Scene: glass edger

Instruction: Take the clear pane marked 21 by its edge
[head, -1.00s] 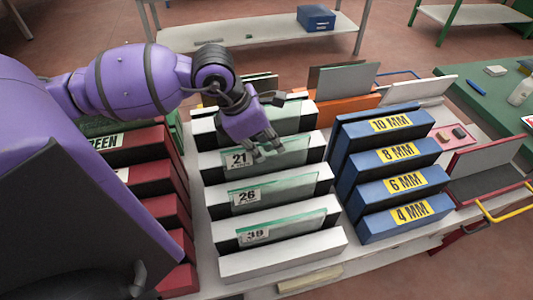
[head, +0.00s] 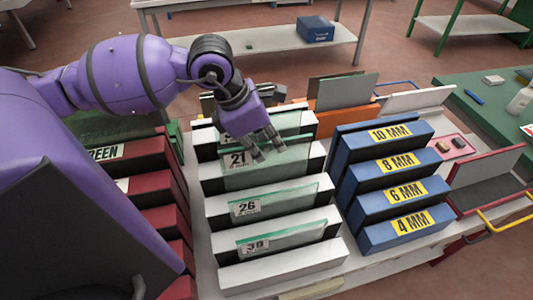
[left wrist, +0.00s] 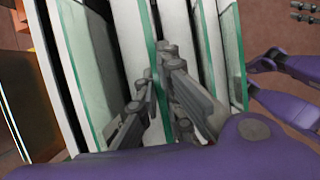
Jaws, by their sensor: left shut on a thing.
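The clear pane marked 21 (head: 290,160) is a green-edged sheet with a white number label near its left end. It stands on edge in the white slotted rack (head: 282,266), a little higher than in the earlier view. My left gripper (head: 266,150) reaches down over its upper edge from behind, shut on the pane. In the left wrist view the gripper (left wrist: 165,75) has its fingers on either side of a thin green pane edge (left wrist: 151,30). The fingers hide part of the pane.
A red rack (head: 152,183) is at left, blue blocks (head: 395,160) at right. A green table (head: 475,115) lies beyond.

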